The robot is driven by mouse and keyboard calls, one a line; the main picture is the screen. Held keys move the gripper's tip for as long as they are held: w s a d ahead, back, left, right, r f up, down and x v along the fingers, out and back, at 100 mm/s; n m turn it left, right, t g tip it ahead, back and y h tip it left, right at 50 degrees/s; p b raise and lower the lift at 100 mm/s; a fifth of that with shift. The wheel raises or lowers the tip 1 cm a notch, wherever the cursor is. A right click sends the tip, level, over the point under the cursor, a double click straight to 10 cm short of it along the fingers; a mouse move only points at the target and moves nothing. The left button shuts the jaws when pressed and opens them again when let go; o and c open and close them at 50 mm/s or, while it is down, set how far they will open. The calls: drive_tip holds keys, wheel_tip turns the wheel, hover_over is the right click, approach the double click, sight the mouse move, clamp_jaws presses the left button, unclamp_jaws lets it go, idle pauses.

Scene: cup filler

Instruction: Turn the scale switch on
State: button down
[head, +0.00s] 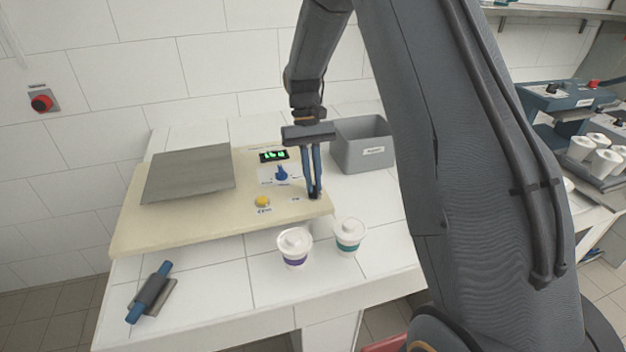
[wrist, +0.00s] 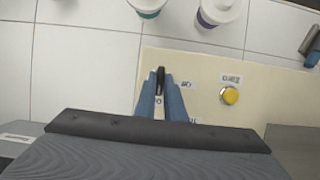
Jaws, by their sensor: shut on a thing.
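The scale has a wide cream base (head: 170,226) with a grey metal plate on its left part and a lit green display (head: 274,156). My gripper (head: 315,193) points down at the base's front right corner. In the wrist view its blue fingers (wrist: 161,85) are shut on a small black switch lever (wrist: 160,75), between small printed labels. The fingers hide part of the switch, and I cannot tell its position for certain. In the head view the fingers and their dark tips cover most of it.
A blue knob (head: 281,174) and a yellow button (head: 263,201) sit left of my fingers. Two lidded cups, purple-banded (head: 294,246) and green-banded (head: 348,235), stand in front of the base. A grey bin (head: 362,145) is behind right. A blue-handled tool (head: 151,291) lies front left.

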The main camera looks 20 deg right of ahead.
drive_tip(key=c, duration=1.8)
unclamp_jaws()
drive_tip(key=shift+c, duration=0.2)
drive_tip(key=shift+r, duration=0.1)
drive_tip(key=b+v, duration=0.2)
drive_tip(key=v, duration=0.5)
drive_tip(key=shift+r+b, duration=0.3)
drive_tip(key=shift+r, duration=0.05)
drive_tip(key=shift+w, duration=0.15)
